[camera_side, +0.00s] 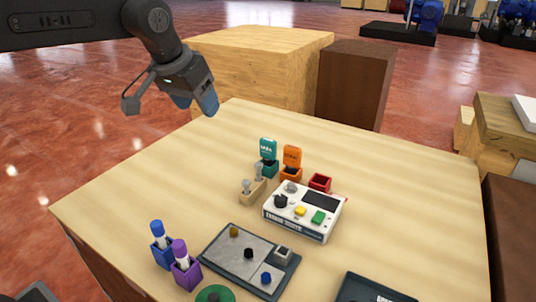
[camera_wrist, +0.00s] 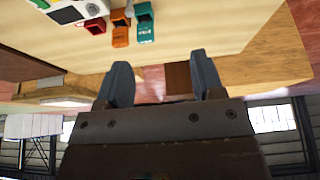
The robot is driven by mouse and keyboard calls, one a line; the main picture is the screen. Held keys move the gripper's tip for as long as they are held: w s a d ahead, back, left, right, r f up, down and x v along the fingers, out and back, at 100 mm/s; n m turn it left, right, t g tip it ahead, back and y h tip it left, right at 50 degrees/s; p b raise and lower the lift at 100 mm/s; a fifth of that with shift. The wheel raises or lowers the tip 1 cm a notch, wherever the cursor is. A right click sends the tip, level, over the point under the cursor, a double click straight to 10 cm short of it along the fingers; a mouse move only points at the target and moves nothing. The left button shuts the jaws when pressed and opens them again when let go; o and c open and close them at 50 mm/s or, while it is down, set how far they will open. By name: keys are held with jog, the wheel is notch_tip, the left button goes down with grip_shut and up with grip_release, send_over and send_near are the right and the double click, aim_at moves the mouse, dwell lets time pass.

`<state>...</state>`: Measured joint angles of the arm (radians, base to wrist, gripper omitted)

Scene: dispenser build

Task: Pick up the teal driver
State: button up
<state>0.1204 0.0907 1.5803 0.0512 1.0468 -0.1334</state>
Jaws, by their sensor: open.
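Blue (camera_side: 158,232) and purple (camera_side: 180,250) items stand front left.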

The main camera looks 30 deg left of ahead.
send_near(266, 141)
jog(key=x, duration=0.7)
jog(key=shift+w+a+r, duration=0.15)
jog(key=shift+w, duration=0.05)
jog(key=shift+s+x, duration=0.15)
jog(key=shift+x, duration=1.3)
jog(key=shift+s+x, duration=0.2)
jog(key=shift+x, duration=1.3)
jog(key=c, duration=1)
jog(key=shift+o, duration=0.2)
